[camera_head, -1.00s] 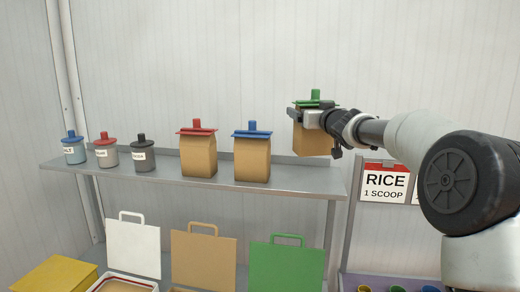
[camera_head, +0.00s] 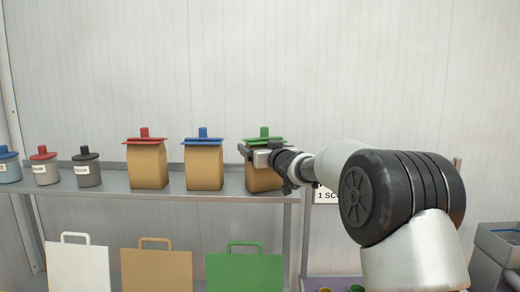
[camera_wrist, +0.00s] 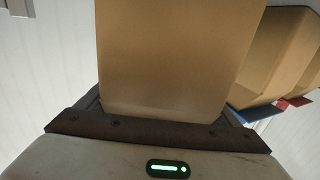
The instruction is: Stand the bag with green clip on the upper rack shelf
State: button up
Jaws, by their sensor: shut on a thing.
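The tan paper bag with the green clip (camera_head: 264,180) is upright at the right end of the upper rack shelf (camera_head: 115,184), right of the blue-clip bag. Its base is about level with the neighbouring bags' bases; I cannot tell whether it touches the shelf. My gripper (camera_head: 258,154) is shut on this bag just below the green clip (camera_head: 264,137) and partly covers its front. In the wrist view the held bag (camera_wrist: 175,60) fills the middle, above the gripper's dark bar.
The blue-clip bag (camera_head: 204,168) stands left of the held bag with a small gap, and the red-clip bag (camera_head: 147,166) stands farther left. Several lidded jars (camera_head: 87,171) are at the shelf's left. White, tan and green boards (camera_head: 245,271) stand below. The right shelf end is close.

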jog(key=shift+f, duration=0.2)
jog(key=o, duration=1)
jog(key=shift+o, duration=0.2)
jog(key=shift+r, duration=0.15)
